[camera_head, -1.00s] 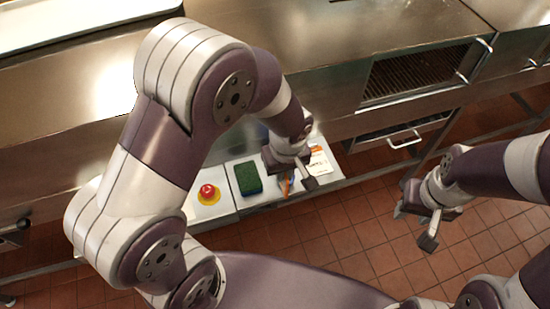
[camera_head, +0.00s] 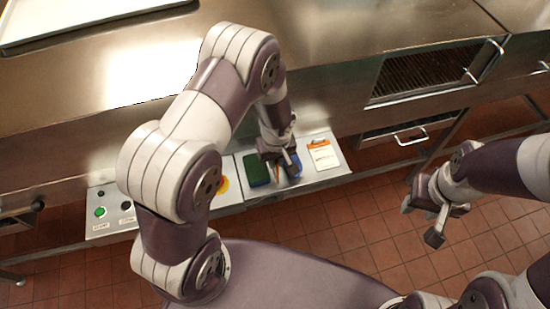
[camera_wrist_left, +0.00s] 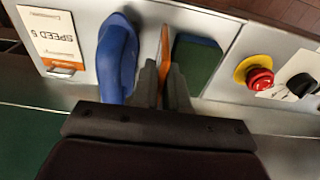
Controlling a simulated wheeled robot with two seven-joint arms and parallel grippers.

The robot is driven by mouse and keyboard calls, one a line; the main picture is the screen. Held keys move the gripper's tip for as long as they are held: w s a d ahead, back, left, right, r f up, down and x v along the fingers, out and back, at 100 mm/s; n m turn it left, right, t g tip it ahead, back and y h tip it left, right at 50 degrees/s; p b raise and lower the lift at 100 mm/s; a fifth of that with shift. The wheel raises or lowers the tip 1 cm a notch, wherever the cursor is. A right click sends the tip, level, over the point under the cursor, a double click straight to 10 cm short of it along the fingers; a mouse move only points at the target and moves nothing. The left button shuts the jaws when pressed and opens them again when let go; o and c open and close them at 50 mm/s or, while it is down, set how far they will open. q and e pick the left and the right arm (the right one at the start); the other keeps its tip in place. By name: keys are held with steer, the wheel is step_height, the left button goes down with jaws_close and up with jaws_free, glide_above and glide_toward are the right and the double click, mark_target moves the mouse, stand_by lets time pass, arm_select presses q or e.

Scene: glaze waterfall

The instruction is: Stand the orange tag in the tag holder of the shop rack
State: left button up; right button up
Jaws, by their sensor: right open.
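The orange tag (camera_wrist_left: 164,55) is a thin upright strip in the left wrist view, between the blue-handled thing and the green pad. It shows as an orange sliver in the head view (camera_head: 277,173). My left gripper (camera_wrist_left: 163,82) has its fingers close on either side of the tag; whether they press on it I cannot tell. In the head view the left gripper (camera_head: 283,170) is low over the counter strip. My right gripper (camera_head: 421,222) is open and empty, out over the floor at the right. I cannot make out the shop rack or its tag holder.
A blue handle (camera_wrist_left: 117,55) stands close beside the left fingers, a green pad (camera_wrist_left: 195,62) on their other side. An orange-clipped card (camera_head: 322,156) lies nearby. A red button (camera_wrist_left: 259,80) and black knob are further along. The steel counter (camera_head: 330,50) is largely clear.

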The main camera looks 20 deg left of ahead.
arm_select(q)
steer(key=o, duration=0.4)
steer(key=shift+c, duration=0.2)
